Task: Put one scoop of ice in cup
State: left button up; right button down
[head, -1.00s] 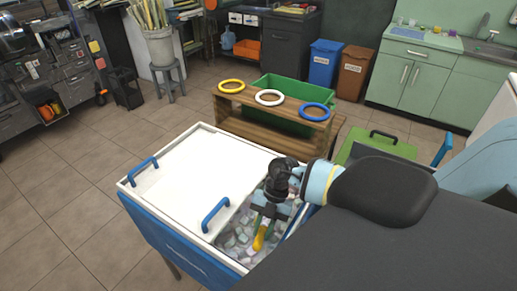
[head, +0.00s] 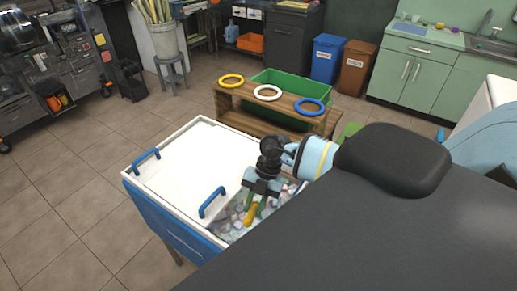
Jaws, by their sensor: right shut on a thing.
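My right gripper (head: 260,196) is at the open front right part of the ice chest (head: 168,211), low over the ice (head: 232,222). It is shut on a scoop, whose yellow handle (head: 250,215) shows below the fingers. The scoop's bowl is mostly hidden, so I cannot tell whether it holds ice. The ice lies as pale, cloudy cubes around the gripper. No cup can be made out. My left gripper is not in view.
A white lid (head: 190,165) with blue handles covers the chest's left part. Behind stands a wooden rack (head: 228,101) with yellow, white and blue rings, beside a green bin (head: 290,84). Blue and brown bins stand farther back. Tiled floor is clear at left.

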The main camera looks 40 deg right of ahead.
jog(key=shift+h, duration=0.3)
jog(key=shift+s+a+r, duration=0.15)
jog(key=shift+r, duration=1.1)
jog(key=shift+s+a+r, duration=0.15)
jog(key=shift+a+r, duration=0.05)
jog(key=shift+r, duration=1)
jog(key=shift+s+a+r, duration=0.15)
jog(key=shift+r, duration=1.1)
jog(key=shift+s+a+r+n+t+h, duration=0.15)
jog(key=shift+s+a+r+t+h, duration=0.4)
jog(key=shift+a+r+h, duration=0.15)
jog(key=shift+s+a+r+n+t+h, duration=0.15)
jog(key=shift+s+a+r+t+h, duration=0.45)
jog(key=shift+a+r, duration=0.2)
jog(key=c, duration=1.9)
grip_release()
grip_shut()
jog(key=shift+w, duration=0.1)
